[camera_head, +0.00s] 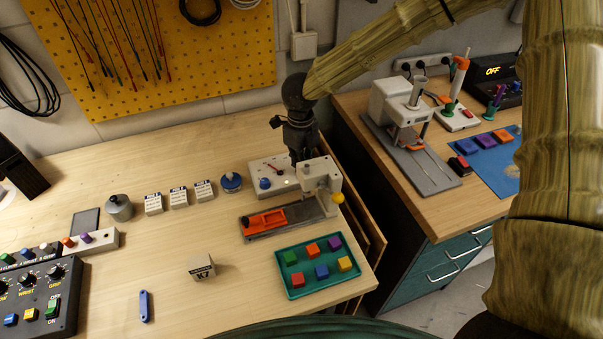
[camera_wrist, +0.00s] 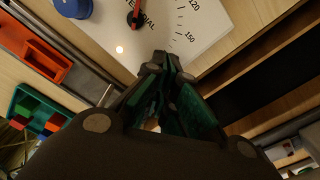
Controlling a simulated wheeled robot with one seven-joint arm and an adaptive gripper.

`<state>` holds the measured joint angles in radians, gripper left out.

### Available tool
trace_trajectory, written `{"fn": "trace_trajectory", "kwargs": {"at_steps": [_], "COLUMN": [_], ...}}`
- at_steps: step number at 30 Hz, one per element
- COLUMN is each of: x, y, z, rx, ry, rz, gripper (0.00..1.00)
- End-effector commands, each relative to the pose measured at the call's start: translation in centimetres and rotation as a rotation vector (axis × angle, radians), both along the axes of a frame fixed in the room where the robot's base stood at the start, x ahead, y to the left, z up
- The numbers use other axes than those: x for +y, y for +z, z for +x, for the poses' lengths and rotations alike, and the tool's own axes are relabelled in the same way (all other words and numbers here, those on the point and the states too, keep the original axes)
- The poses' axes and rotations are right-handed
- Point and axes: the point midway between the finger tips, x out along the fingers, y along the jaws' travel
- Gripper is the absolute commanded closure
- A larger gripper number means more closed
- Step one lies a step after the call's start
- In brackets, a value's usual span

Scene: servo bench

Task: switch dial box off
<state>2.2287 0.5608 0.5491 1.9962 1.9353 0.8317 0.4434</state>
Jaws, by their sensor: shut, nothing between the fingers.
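The dial box (camera_head: 258,172) is a low white box at the back right of the wooden bench. It carries a blue knob (camera_head: 265,183) and a red pointer. In the wrist view its white top (camera_wrist: 205,22) shows a scale with 120 and 150, a red-and-black pointer (camera_wrist: 136,18), part of the blue knob (camera_wrist: 72,7) and a small bright spot (camera_wrist: 119,49). My gripper (camera_head: 296,160) is shut and empty, pointing down at the back right part of the box. In the wrist view its fingertips (camera_wrist: 164,62) overlap the box's edge; I cannot tell whether they touch it.
A grey stand with an orange vise (camera_head: 265,220) is just in front of the box. A teal tray (camera_head: 290,291) of coloured blocks lies nearer me. A blue-topped round item (camera_head: 231,182) stands left of the box. The bench's right edge is close. The bench middle is mostly clear.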

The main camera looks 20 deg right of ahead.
Motion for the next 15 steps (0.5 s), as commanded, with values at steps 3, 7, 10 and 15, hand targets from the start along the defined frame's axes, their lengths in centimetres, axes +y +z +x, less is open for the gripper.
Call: {"fn": "trace_trajectory", "kwargs": {"at_steps": [3,7,10,15], "x": [0.0,0.0,0.0,-0.01], "y": [-0.17,-0.32,-0.43,-0.63], "z": [0.0,0.0,0.0,-0.01], "rx": [0.0,0.0,0.0,0.0], "ry": [0.0,0.0,0.0,0.0], "rz": [0.0,0.0,0.0,0.0], "gripper": [1.0,1.0,1.0,1.0]}}
